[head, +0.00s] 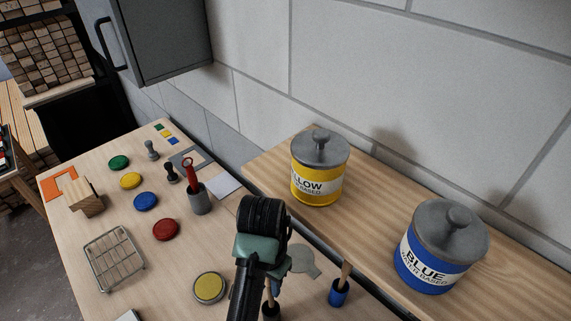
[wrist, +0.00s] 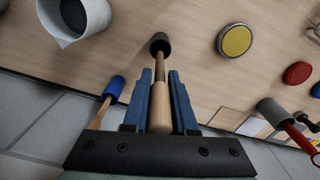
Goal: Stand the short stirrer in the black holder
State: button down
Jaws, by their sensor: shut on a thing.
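My gripper (wrist: 160,78) is shut on a stirrer (wrist: 160,115) with a pale wooden handle and a thinner, darker shaft. The handle lies between the two blue fingers in the wrist view. The shaft runs away from the fingers to the black holder (wrist: 160,40), and its far end appears to be inside the mouth. How deep it sits cannot be told. In the head view the black holder (head: 271,312) shows at the bottom edge, below my wrist, which hides most of the fingers and stirrer.
A blue holder (head: 338,294) with a wooden-handled stirrer stands close by on the right. A grey holder (head: 200,200) with a red-handled tool stands farther back. A yellow-topped tin (head: 209,287) lies left of my gripper. Yellow (head: 318,187) and blue (head: 434,265) paint pots stand on the shelf.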

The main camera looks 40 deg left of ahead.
jog(key=shift+s+f+p, duration=0.15)
jog(key=shift+f+p, duration=0.25)
jog(key=shift+f, duration=2.05)
jog(key=shift+s+f+p, duration=0.1)
jog(key=shift+f+p, duration=0.3)
jog(key=shift+f, duration=2)
jog(key=shift+f, duration=0.15)
jog(key=c, duration=0.7)
grip_release()
